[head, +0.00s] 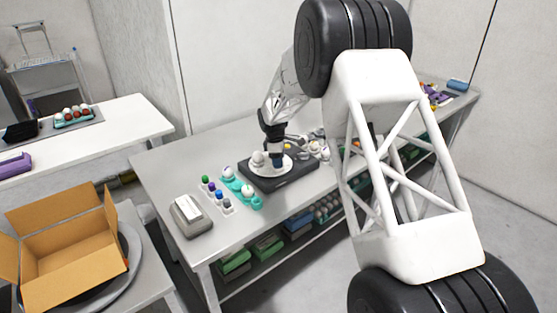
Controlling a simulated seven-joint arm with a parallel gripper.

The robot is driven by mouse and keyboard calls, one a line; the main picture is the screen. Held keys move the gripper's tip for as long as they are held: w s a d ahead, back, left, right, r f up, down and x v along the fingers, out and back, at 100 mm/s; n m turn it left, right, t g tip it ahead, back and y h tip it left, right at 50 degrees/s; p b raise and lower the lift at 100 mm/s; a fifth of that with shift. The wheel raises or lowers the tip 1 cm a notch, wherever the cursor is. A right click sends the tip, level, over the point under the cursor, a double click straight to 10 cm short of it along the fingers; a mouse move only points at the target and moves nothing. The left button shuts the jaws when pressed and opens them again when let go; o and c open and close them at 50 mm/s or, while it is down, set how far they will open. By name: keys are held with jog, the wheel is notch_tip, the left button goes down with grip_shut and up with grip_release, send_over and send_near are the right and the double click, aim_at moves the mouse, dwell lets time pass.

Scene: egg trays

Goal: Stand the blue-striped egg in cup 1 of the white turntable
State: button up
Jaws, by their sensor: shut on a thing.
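The white turntable (265,175) sits on a dark base (297,181) on the grey bench. My gripper (277,155) points down over the turntable's right half. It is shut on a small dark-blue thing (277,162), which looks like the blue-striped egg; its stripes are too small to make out. The held thing is right at the turntable, but I cannot tell whether it touches a cup. A pale egg (257,158) stands on the turntable just left of my gripper. The cup numbers cannot be read from here.
Left of the turntable are a teal egg tray (255,203) with pale eggs, a white rack of coloured small items (216,195) and a grey box-shaped device (191,215). Pale eggs (315,147) lie close on the right. The bench's front left is clear.

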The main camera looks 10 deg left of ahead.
dwell(0.4)
jog(key=o, duration=0.7)
jog(key=shift+r, duration=0.1)
jog(key=shift+a+r, duration=0.25)
jog(key=shift+r, duration=1.65)
jog(key=shift+a+r, duration=0.2)
jog(key=shift+r, duration=1.65)
jog(key=shift+r, duration=0.1)
jog(key=shift+r, duration=1.05)
